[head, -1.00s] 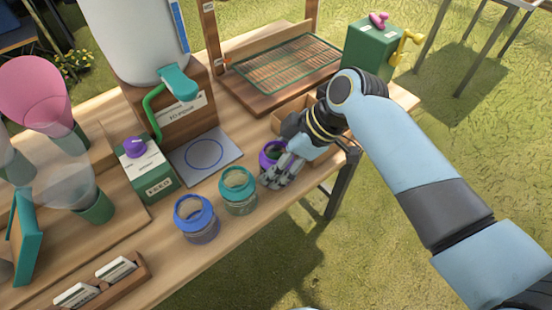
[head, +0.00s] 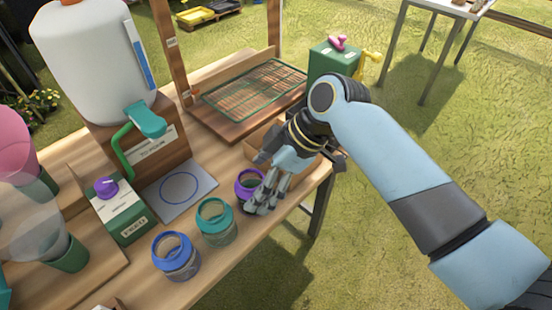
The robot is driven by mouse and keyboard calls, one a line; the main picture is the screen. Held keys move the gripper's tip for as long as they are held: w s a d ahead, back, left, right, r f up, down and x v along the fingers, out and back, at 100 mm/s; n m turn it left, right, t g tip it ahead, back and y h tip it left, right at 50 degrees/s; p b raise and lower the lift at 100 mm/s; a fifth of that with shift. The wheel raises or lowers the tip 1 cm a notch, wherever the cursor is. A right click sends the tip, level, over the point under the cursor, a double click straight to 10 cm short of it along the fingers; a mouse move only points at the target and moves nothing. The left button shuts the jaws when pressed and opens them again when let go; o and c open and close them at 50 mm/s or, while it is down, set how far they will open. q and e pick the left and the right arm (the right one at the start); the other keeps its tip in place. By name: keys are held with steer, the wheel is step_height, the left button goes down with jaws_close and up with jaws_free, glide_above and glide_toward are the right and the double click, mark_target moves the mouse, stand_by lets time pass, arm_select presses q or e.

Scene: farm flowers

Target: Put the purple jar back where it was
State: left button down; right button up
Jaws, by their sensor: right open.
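The purple jar (head: 247,183) stands upright on the wooden table, behind and to the right of the teal jar, with its purple rim up. My right gripper (head: 262,203) is at the jar's right side, fingers pointing down, and covers part of it. The gripper is open; whether a finger touches the jar cannot be told. The teal jar (head: 217,232) and the blue jar (head: 178,264) stand in a row with it toward the front left. My left gripper is out of view.
A grey plate with a blue circle (head: 180,188) lies left of the jars. Behind it stands a white tank (head: 88,60) with a green tap. A green and white box (head: 118,212) is at left. A wooden tray (head: 262,140) sits behind my gripper, near a wire rack (head: 255,90).

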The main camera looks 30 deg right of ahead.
steer(key=v, duration=0.8)
steer(key=shift+r, duration=0.2)
steer(key=shift+d, duration=0.15)
